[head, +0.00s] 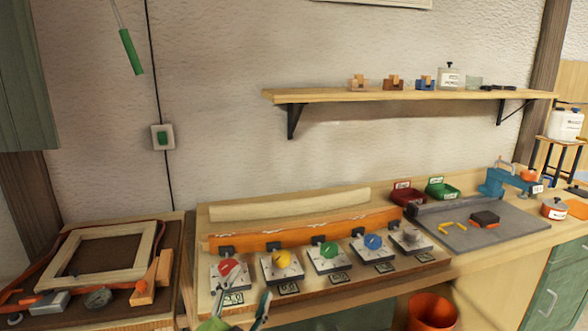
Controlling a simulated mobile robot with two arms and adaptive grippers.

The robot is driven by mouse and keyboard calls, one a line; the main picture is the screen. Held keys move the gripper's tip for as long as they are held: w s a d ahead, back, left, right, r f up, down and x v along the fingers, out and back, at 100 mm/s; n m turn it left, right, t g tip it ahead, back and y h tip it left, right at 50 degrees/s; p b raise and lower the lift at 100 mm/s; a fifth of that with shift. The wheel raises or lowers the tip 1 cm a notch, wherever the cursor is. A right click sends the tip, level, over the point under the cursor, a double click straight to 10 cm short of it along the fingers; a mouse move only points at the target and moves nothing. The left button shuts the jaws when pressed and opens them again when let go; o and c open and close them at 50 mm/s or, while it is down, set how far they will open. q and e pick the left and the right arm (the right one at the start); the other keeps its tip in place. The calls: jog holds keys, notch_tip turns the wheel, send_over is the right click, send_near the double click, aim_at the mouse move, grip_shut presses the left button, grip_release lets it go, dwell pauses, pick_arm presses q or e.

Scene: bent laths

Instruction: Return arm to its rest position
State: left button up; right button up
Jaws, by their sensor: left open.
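My left gripper (241,309) shows at the bottom edge, left of centre. It is open, with nothing seen between its fingers. It is in front of the red-knobbed clamp (228,268) at the left end of a row on the bench board (335,283); whether it touches anything there I cannot tell. Most of the arm is below the picture. My right gripper is not in view.
A wooden frame (76,251) with straps lies at left. A pale curved strip (290,204) is behind the lath. At right are red (407,194) and green (441,190) bins, a grey mat (478,236) and a blue tool (510,182). An orange bucket (432,312) stands below.

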pick_arm(q)
jog(key=s+a+f+n+g+y, duration=0.1)
jog(key=s+a+f+n+g, duration=0.15)
jog(key=f, duration=0.35)
jog(key=s+a+f+n+g+y, duration=0.2)
jog(key=s+a+f, duration=0.1)
jog(key=s+f, duration=0.15)
jog(key=s+a+f+n+g, duration=0.25)
jog(key=s+f+g, duration=0.25)
jog(key=s+f, duration=0.5)
jog(key=s+a+f+n+g, duration=0.25)
jog(key=s+f+g, duration=0.35)
jog(key=s, duration=0.9)
notch_tip(320, 180, down, 25)
jog(key=s, duration=0.1)
jog(key=s+a+f, duration=0.2)
jog(key=s+f, duration=0.6)
jog(key=s+a+f+g, duration=0.1)
jog(key=s+f, duration=0.8)
jog(key=shift+s+a+m+y, duration=0.25)
jog(key=shift+a+m+y, duration=0.1)
jog(key=shift+m, duration=0.1)
jog(key=shift+g, duration=0.25)
